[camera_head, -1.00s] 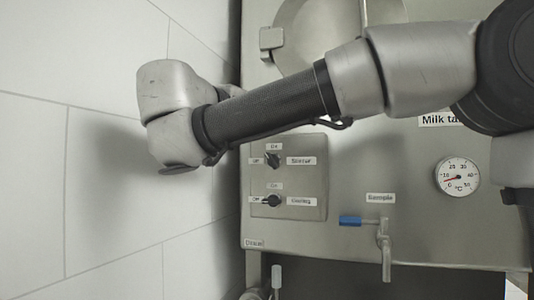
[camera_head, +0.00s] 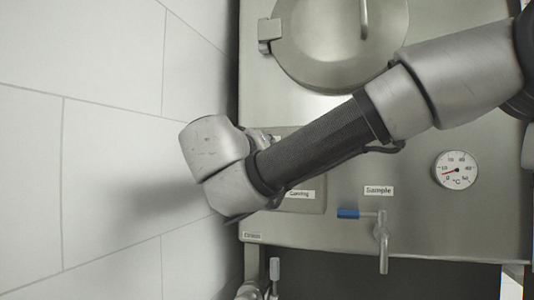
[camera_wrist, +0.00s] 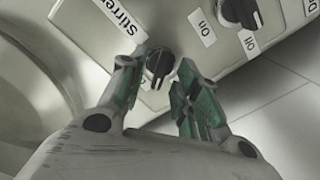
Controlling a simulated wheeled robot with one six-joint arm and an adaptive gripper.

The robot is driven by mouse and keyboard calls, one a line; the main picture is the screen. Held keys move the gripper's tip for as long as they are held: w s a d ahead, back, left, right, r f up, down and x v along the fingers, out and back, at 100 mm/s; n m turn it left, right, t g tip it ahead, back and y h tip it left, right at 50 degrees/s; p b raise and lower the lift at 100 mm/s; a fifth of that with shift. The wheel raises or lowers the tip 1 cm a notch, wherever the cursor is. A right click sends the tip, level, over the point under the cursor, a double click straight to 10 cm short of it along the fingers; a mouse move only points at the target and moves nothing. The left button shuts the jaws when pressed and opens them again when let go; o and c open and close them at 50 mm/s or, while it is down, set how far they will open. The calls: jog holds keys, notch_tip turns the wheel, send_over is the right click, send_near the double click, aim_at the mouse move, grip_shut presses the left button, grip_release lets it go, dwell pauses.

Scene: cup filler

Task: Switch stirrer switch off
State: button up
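The stirrer switch (camera_wrist: 160,62) is a black rotary knob with its Stirrer label (camera_wrist: 120,14) beside it in the wrist view. My gripper (camera_wrist: 159,78) is open, with one green-padded finger on each side of this knob. The fingers look apart from the knob, but I cannot tell how far the tips are from the panel. In the head view my arm covers the stirrer switch and my gripper.
The cooling knob (camera_wrist: 240,12) sits close by on the same panel, pointing towards its Off label (camera_wrist: 248,42). A round lid (camera_head: 325,45), a sample tap (camera_head: 382,240) with a blue handle and a thermometer dial (camera_head: 455,170) are on the steel tank. A tiled wall (camera_head: 110,130) is at left.

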jog(key=shift+w+d, duration=0.15)
jog(key=shift+w, duration=0.4)
jog(key=shift+c, duration=0.4)
grip_shut()
jog(key=shift+n, duration=0.5)
jog(key=n, duration=1)
jog(key=shift+f, duration=0.2)
jog(key=shift+n, duration=0.3)
